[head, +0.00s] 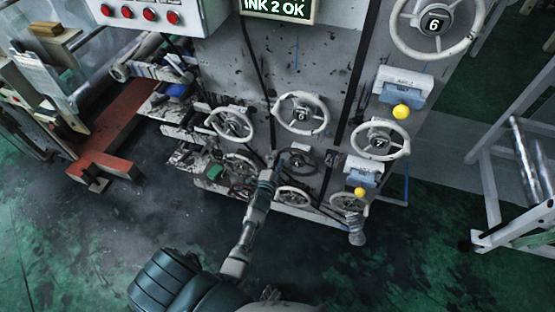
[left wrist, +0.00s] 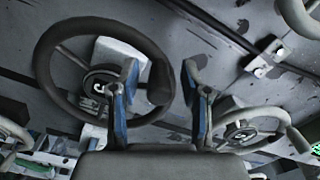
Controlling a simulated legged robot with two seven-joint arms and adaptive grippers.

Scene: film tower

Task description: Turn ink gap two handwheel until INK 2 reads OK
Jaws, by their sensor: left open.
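The display (head: 278,8) at the top of the head view reads INK 2 OK. A dark handwheel (head: 312,164) sits low on the grey machine panel. Its dark rim (left wrist: 43,70) fills the left of the left wrist view, with a pale tag and a numbered hub inside. My left gripper (head: 272,160) reaches up to the panel beside this wheel. In the left wrist view the gripper (left wrist: 160,80) is open, its two blue-lined fingers apart. The rim's right side and a dark grip show between the fingers; contact cannot be told. My right gripper is not in view.
Several pale handwheels surround the dark one, including one above (head: 301,95) and one at right (head: 400,140). Yellow knobs (head: 401,111) protrude at right. A red-brown bench (head: 115,140) stands left, a white metal frame (head: 490,185) right. Green floor in front is open.

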